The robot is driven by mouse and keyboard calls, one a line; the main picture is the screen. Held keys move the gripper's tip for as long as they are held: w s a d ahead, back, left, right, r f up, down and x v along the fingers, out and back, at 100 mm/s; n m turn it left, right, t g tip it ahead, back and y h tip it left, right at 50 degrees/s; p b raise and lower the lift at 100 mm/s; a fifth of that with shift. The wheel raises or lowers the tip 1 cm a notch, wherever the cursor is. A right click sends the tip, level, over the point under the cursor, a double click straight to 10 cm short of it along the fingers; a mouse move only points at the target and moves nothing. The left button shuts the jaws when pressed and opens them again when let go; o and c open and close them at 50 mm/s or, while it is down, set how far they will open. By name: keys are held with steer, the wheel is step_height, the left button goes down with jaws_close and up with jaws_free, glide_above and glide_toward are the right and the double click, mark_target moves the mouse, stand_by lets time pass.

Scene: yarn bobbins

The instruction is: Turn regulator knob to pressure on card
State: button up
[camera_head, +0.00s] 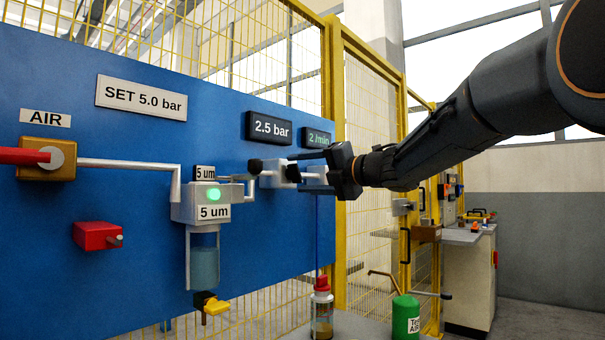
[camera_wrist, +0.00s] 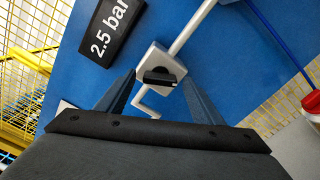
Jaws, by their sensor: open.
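The card (camera_head: 141,97) on the blue panel reads "SET 5.0 bar". The dark display (camera_head: 270,127) reads "2.5 bar"; it also shows in the wrist view (camera_wrist: 105,32). The pale grey regulator (camera_head: 276,174) sits on the pipe below it. Its black knob (camera_wrist: 160,79) has a bar-shaped grip with a small light mark at one end. My gripper (camera_head: 294,172) is open in front of the regulator. In the wrist view its two fingers stand on either side of the knob, with gaps visible. I cannot tell how far the fingertips are from it in depth.
Left of the regulator are the "5 um" filter (camera_head: 203,205) with a bowl, a red box (camera_head: 97,236) and the AIR inlet (camera_head: 46,158). A "2 /min" display (camera_head: 318,139) is close to my gripper. A bottle (camera_head: 322,310) and green can (camera_head: 405,317) stand below.

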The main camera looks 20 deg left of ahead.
steer(key=shift+a, duration=0.2)
steer(key=shift+c, duration=0.2)
steer(key=c, duration=1)
steer(key=shift+m+p, duration=0.3)
steer(key=shift+p, duration=0.15)
